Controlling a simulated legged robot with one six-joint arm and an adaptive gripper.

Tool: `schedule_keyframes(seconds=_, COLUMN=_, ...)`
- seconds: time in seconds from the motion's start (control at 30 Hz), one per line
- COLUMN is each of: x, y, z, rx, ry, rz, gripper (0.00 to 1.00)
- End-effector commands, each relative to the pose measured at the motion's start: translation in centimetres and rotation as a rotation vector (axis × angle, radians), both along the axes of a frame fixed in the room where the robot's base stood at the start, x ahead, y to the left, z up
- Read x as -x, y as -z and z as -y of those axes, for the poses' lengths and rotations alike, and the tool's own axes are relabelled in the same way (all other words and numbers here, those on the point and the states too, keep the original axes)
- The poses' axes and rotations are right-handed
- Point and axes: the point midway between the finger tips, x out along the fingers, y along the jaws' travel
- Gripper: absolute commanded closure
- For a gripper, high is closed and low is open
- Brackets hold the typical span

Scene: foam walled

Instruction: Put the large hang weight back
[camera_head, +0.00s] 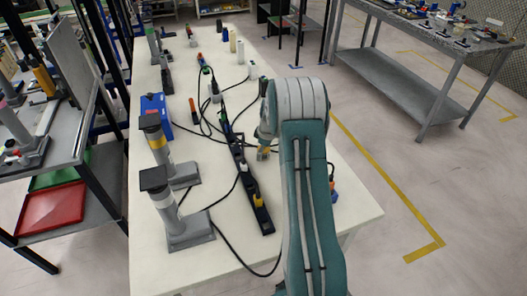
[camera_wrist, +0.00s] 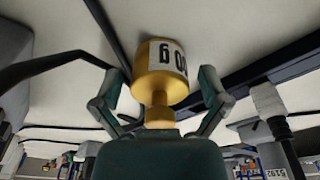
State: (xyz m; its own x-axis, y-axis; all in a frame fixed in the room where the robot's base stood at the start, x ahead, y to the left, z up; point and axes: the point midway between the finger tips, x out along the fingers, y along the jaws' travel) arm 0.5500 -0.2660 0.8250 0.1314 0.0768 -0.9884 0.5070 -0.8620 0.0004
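A gold hang weight (camera_wrist: 160,68) with a white label fills the middle of the wrist view, its narrow neck toward my palm. My gripper (camera_wrist: 163,82) has one finger on each side of it. Narrow gaps show between the fingers and the weight, so the gripper looks open around it. In the head view a small yellow piece (camera_head: 263,153), likely this weight, shows low over the white table beside my arm, which hides most of the gripper. I cannot tell whether the weight touches the table.
On the white table (camera_head: 280,262), two grey stands (camera_head: 188,230) (camera_head: 180,172) with black tops stand at left. A blue box (camera_head: 156,112) is behind them. A black power strip (camera_head: 250,185) and loose cables lie mid-table. Several small items stand farther back.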

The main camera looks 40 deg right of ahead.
Motion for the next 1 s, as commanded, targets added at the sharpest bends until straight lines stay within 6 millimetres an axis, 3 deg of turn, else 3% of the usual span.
schedule_keyframes(seconds=0.43, x=0.0, y=-0.9, z=0.1, rx=0.001, ry=0.0, rz=0.002, gripper=0.0)
schedule_keyframes(seconds=0.8, x=1.0, y=-8.1, z=0.6, rx=0.002, ry=0.002, rz=0.005, gripper=0.0)
schedule_keyframes(seconds=1.0, x=1.4, y=-11.1, z=0.9, rx=0.001, ry=0.001, rz=0.0, gripper=0.0)
